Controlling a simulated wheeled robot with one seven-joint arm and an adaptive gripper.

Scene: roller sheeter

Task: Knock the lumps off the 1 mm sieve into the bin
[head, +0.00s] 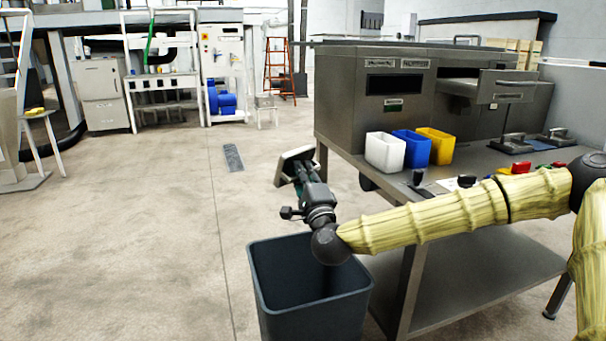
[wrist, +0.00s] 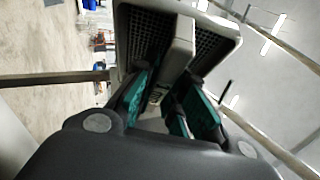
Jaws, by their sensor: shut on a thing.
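My gripper (head: 300,177) is shut on the sieve (head: 296,153), a grey square-framed piece that shows tilted in the head view. In the wrist view the teal finger pads of my gripper (wrist: 168,105) close on a grey bar of the sieve (wrist: 181,48), with dark mesh on both sides of the bar. The dark blue-grey bin (head: 312,303) stands open on the floor below my gripper. The sieve is above and apart from the bin, toward its far side. I cannot make out any lumps on the mesh, and the bottom of the bin is in shadow.
A steel bench (head: 470,185) stands right of the bin, its leg close by. It carries a white tub (head: 385,152), a blue tub (head: 412,148), a yellow tub (head: 437,146) and a large steel machine (head: 350,100). The floor left of the bin is clear.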

